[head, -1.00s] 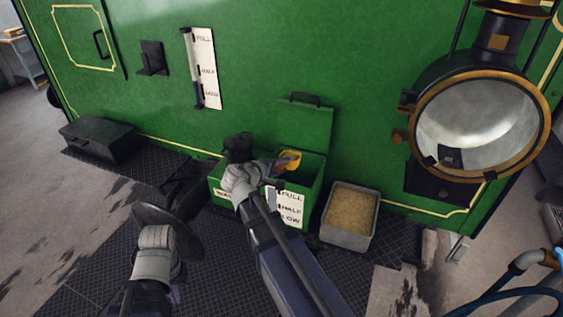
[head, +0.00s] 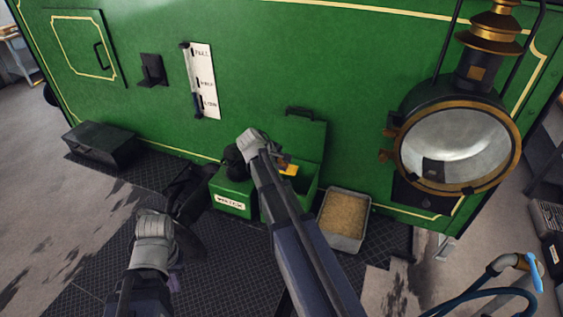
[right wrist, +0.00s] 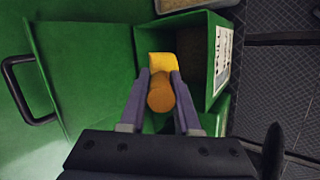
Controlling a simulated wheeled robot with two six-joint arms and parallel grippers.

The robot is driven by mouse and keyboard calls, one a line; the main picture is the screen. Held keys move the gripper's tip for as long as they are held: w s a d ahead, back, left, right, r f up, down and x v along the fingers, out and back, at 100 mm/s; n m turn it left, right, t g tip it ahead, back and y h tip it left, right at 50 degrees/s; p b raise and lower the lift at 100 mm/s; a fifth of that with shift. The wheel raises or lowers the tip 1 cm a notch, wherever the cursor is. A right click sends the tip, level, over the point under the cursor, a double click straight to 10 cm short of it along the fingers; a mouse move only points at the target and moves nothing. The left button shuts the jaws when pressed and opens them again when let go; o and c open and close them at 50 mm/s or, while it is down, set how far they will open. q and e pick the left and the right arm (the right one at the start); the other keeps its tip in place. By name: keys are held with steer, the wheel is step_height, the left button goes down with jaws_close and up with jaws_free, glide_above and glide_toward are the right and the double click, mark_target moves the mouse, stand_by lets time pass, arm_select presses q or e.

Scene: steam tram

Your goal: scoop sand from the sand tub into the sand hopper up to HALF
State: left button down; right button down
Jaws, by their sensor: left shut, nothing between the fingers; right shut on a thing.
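The sand hopper (head: 306,184) is a green box with its lid (head: 313,137) raised. It also shows in the right wrist view (right wrist: 206,60), with a FULL/HALF scale (right wrist: 223,52) on its front. My right gripper (right wrist: 160,90) is shut on the handle of a yellow scoop (right wrist: 163,64). The scoop (head: 289,169) is over the hopper opening. The scoop's contents and the sand level inside the hopper are not visible. The sand tub (head: 345,242), a grey box filled with tan sand, stands right of the hopper. My left gripper (head: 187,195) is shut, empty, and left of the boxes.
A green box labelled WATER (head: 231,203) stands left of the hopper. A gauge plate marked FULL, HALF, LOW (head: 204,85) is on the green tram wall. A large lamp (head: 455,150) juts out at the right. A black box (head: 101,144) lies at the left.

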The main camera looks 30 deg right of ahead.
steer(key=w+d+r+g+y+p, duration=0.1)
steer(key=w+d+p, duration=0.1)
steer(key=shift+w+r+y+p, duration=0.1)
steer(key=shift+r+y+p, duration=0.05)
steer(key=shift+y+p, duration=0.2)
steer(key=shift+w+d+r+n+g+y+p, duration=0.15)
steer(key=shift+w+d+n+g+y+p, duration=0.15)
steer(key=shift+w+d+g+y+p, duration=0.6)
steer(key=shift+s+d, duration=0.1)
steer(key=shift+s, duration=0.05)
